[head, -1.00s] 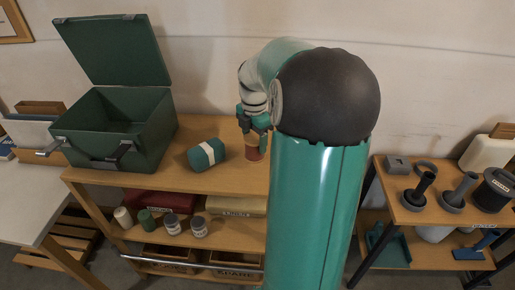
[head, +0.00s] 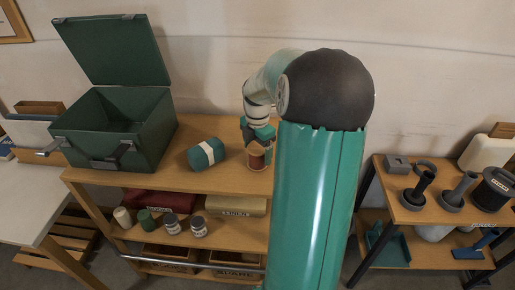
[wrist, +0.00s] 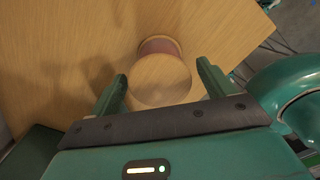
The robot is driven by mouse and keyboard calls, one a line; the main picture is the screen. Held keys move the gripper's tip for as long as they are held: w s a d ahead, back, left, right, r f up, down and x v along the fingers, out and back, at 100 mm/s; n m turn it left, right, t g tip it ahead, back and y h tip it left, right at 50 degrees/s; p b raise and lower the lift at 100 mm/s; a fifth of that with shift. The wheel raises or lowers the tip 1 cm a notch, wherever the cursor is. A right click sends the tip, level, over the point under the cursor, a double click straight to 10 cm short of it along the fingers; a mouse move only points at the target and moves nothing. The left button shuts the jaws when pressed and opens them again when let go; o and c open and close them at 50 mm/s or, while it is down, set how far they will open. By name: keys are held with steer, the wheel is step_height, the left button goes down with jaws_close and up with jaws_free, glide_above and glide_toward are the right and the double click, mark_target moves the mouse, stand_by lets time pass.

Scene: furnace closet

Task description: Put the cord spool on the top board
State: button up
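The cord spool (head: 258,157) has a reddish-brown winding and pale wooden end discs. It appears upright on the wooden top board (head: 225,182) of the shelf unit, right of the green roll. In the wrist view the spool (wrist: 162,80) lies between my two fingers, its round end disc facing the camera. My gripper (wrist: 163,75) is open, with a small gap showing on each side of the spool. In the head view my gripper (head: 258,140) is at the spool's upper part, partly covering it.
An open green box (head: 150,130) stands on the board's left part. A green roll with a white band (head: 207,153) lies between it and the spool. A second rack (head: 410,212) with tools stands at right, behind the arm's side.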

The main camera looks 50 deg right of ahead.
mark_target(257, 147)
step_height(257, 147, up, 12)
steer(key=s+a+r+m+t+h, duration=0.15)
steer(key=a+m, duration=0.25)
steer(key=a, duration=0.6)
steer(key=s+a+r+m+t, duration=0.1)
steer(key=a+r+m, duration=0.25)
steer(key=a, duration=0.65)
steer(key=s+a+f+m+t+y, duration=0.1)
steer(key=s+a+f+m+t, duration=0.2)
steer(key=s+a+m, duration=0.6)
steer(key=a, duration=0.4)
steer(key=shift+f, duration=0.2)
steer(key=shift+a+y, duration=0.1)
steer(key=shift+y, duration=0.15)
